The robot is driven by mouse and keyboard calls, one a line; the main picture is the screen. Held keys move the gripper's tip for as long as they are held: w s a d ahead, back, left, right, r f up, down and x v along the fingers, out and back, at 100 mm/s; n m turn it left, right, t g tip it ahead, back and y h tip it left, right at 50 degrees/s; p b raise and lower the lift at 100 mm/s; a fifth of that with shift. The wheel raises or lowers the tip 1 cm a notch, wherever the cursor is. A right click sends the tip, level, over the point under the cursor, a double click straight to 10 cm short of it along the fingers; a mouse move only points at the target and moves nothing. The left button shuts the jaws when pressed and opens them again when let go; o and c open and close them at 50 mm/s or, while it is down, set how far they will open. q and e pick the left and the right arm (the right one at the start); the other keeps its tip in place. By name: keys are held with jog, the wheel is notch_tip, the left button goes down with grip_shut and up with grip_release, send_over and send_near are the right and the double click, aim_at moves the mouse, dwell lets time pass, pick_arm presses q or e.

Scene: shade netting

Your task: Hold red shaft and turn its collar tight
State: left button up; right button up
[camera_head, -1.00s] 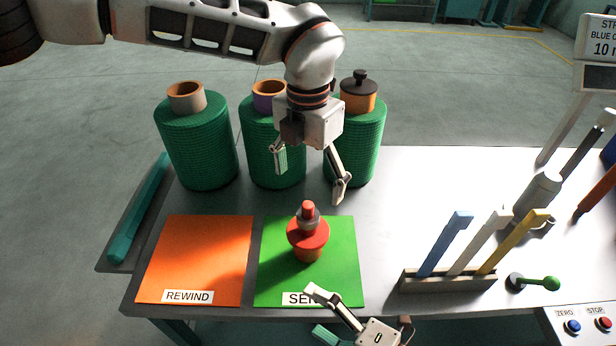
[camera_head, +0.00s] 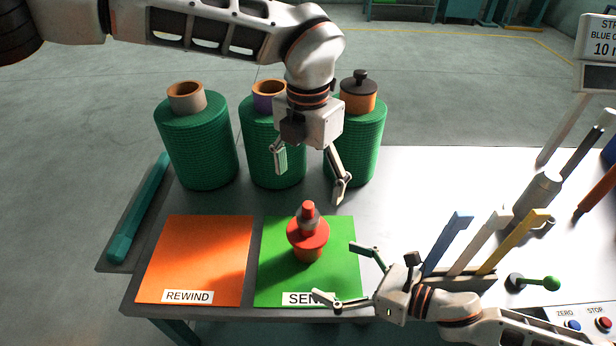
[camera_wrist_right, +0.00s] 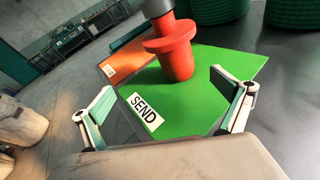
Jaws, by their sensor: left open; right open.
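The red shaft (camera_head: 308,254) with its wide red flange stands upright on the green SEND mat (camera_head: 340,285). A grey collar (camera_head: 309,220) sits around it above the flange, and a red tip (camera_head: 308,207) shows on top. My left gripper (camera_head: 311,187) is open and empty, pointing down above and behind the shaft. My right gripper (camera_head: 338,272) is open and empty at the mat's right front, its fingers pointing left toward the shaft but apart from it. In the right wrist view the shaft (camera_wrist_right: 178,60) stands ahead, beyond the open fingers (camera_wrist_right: 165,100); its top is cut off.
An orange REWIND mat (camera_head: 200,255) lies left of the green one. Several green netting rolls (camera_head: 197,150) stand behind. A rack (camera_head: 420,284) with blue, white and yellow bars stands right, close to my right arm. A green-knobbed lever (camera_head: 540,283) is farther right.

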aim_at(320, 252)
jog(key=shift+w+d+f+n+h, duration=0.15)
jog(key=shift+w+d+n, duration=0.25)
jog(key=shift+w+d, duration=0.2)
jog(key=shift+w+d+f+n+h, duration=0.15)
jog(key=shift+w+d+n, duration=0.25)
jog(key=shift+w+d, duration=0.15)
jog(key=shift+x, duration=4.9)
jog(key=shift+w, duration=0.1)
jog(key=shift+d, duration=0.1)
jog(key=c, duration=2.5)
pick_arm(q)
jog(key=shift+c, duration=0.3)
